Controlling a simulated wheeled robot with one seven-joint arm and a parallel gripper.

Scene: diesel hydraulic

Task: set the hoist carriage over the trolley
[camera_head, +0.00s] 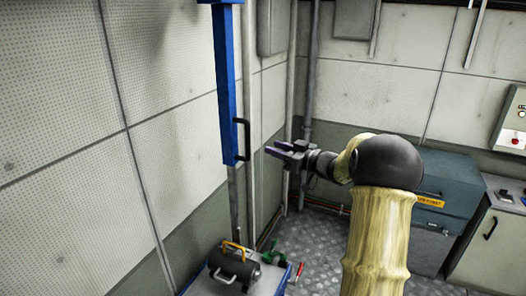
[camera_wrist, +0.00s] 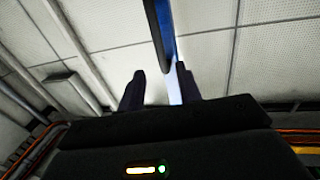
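The hoist carriage appears as a tall blue upright (camera_head: 226,85) hanging from above, left of centre in the head view. A black bar handle (camera_head: 242,140) is on its right side near the lower end, and a thin rod hangs below. The trolley (camera_head: 265,287) stands under it at the bottom edge, partly cut off. My gripper (camera_head: 274,148) is right of the handle, apart from it. In the wrist view my gripper's two fingers (camera_wrist: 160,88) are spread with nothing held. The handle (camera_wrist: 158,35) and the blue upright (camera_wrist: 172,50) show beyond them.
A dark cylinder (camera_head: 234,265) with a yellow handle lies on the trolley, with a green part (camera_head: 274,252) beside it. Pipes (camera_head: 308,100) run up the wall corner. A grey-green cabinet (camera_head: 448,185) stands behind my arm at right. Patterned floor shows between trolley and arm.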

